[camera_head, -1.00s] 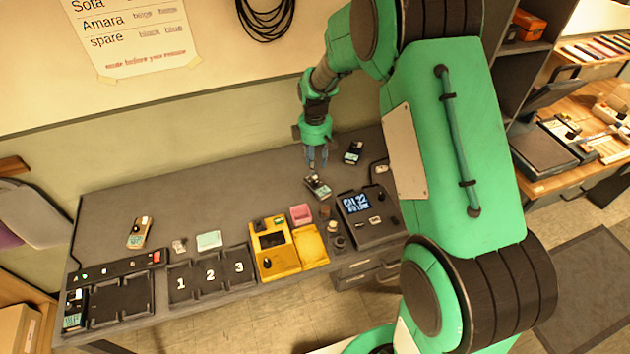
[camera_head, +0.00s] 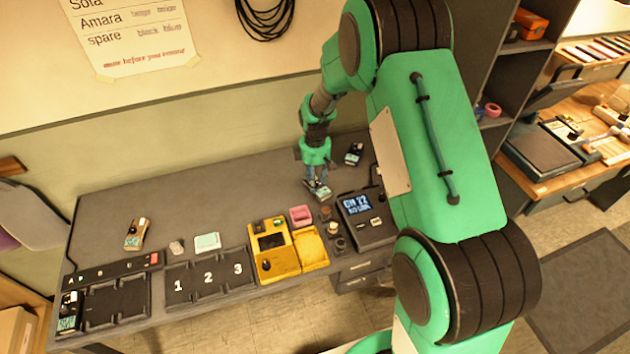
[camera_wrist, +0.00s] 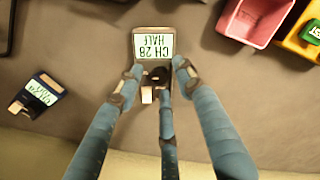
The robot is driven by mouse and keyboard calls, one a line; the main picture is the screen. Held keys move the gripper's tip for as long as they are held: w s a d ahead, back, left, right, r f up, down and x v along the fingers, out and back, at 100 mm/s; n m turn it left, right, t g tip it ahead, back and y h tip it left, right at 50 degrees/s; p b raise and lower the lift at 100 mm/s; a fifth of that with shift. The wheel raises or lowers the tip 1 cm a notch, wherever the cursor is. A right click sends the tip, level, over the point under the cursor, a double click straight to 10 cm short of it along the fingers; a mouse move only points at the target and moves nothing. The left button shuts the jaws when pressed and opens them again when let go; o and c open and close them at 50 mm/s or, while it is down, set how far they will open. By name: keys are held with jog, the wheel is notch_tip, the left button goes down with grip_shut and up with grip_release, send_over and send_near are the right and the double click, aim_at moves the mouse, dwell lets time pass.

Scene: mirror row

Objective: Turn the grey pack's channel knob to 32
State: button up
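The grey pack (camera_head: 319,192) lies on the bench under my gripper (camera_head: 316,181). In the wrist view the grey pack (camera_wrist: 153,43) has a lit screen reading "CH 28 HALF". Its dark knob (camera_wrist: 158,76) sits just below the screen, beside a small pale part. My gripper (camera_wrist: 159,73) has its fingers spread around the knob, with gaps visible on both sides; the third finger comes from below. I cannot tell whether that one touches the knob. In the head view the fingers hide much of the pack.
A dark pack (camera_head: 354,153) lies behind, and a tan pack (camera_head: 137,234) at left. A receiver (camera_head: 366,219) showing "CH 22" stands right of the yellow case (camera_head: 273,250) and pink box (camera_head: 301,215). A numbered tray (camera_head: 208,278) is at front. The back of the bench is mostly clear.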

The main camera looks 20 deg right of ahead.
grip_shut()
jog(key=shift+r+m+p, duration=0.1)
jog(key=shift+m+p, duration=0.75)
jog(key=shift+m, duration=0.25)
jog(key=shift+m+p, duration=0.45)
jog(key=shift+m, duration=0.65)
